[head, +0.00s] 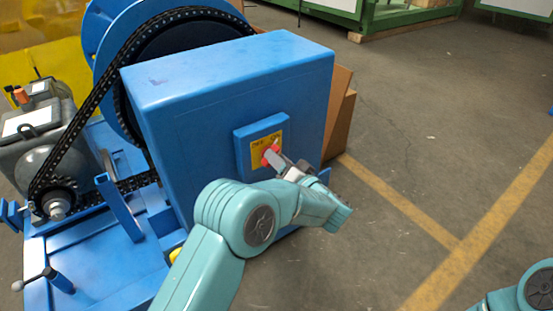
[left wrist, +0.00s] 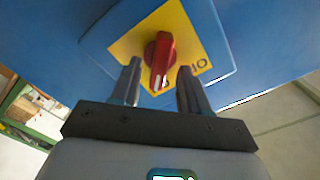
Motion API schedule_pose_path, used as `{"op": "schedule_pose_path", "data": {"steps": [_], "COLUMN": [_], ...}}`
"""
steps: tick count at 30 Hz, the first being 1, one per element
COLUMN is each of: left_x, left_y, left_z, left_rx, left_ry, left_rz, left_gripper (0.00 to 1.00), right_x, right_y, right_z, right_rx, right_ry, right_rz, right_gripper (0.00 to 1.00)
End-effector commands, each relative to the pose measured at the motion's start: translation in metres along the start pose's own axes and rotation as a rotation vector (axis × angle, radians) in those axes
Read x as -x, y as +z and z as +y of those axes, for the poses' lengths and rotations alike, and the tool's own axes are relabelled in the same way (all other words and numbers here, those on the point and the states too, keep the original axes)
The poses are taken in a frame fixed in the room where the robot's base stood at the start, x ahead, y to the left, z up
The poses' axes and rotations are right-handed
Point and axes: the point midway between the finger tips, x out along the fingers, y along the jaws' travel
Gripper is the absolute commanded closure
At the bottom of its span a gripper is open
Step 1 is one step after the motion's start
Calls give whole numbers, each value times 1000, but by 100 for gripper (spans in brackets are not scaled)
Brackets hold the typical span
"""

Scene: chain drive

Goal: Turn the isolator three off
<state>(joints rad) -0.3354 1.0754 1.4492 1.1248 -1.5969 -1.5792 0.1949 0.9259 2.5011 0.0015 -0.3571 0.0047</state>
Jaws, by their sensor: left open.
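The isolator is a red rotary knob (left wrist: 159,60) on a yellow plate (left wrist: 196,38), set on a blue box on the side of the large blue cabinet (head: 230,75). In the head view the red knob (head: 271,155) is partly hidden by my gripper. My left gripper (left wrist: 158,84) is open, with one finger on each side of the knob's lower end. Whether the fingers touch the knob I cannot tell. The knob's white mark points toward my gripper in the left wrist view. My right gripper is out of view; only a piece of my right arm shows at the lower right.
A black chain (head: 92,105) runs from a large blue wheel (head: 100,25) to a small sprocket (head: 57,206) beside a grey motor (head: 38,150). A brown carton (head: 342,120) stands behind the cabinet. The floor (head: 420,130) to the right, with yellow lines, is clear.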

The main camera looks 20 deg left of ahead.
Motion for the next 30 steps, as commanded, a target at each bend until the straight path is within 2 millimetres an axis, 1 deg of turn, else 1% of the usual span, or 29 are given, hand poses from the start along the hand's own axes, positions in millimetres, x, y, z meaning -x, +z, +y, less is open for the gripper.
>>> {"op": "schedule_pose_path", "data": {"steps": [6, 7, 8, 9, 11, 22, 26, 30], "left_x": [1, 1, 1, 1, 1, -1, -2, -2], "left_y": [0, 0, 0, 0, 0, 0, 0, 0], "left_z": [0, 0, 0, 0, 0, 0, -1, -2], "left_rx": [0, 0, 0, 0, 0, 34, 94, 194], "left_ry": [0, 0, 0, 0, 0, 1, 1, 1], "left_rz": [0, 0, 0, 0, 0, 0, 0, 0], "left_gripper": [55, 59, 68, 81, 100, 100, 100, 100], "right_x": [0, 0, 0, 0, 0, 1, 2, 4], "right_y": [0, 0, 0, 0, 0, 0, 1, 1], "right_z": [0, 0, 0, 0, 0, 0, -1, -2], "right_rx": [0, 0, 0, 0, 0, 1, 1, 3], "right_ry": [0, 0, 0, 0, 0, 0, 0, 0], "right_rz": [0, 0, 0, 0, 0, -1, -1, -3], "right_gripper": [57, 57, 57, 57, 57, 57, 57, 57]}}
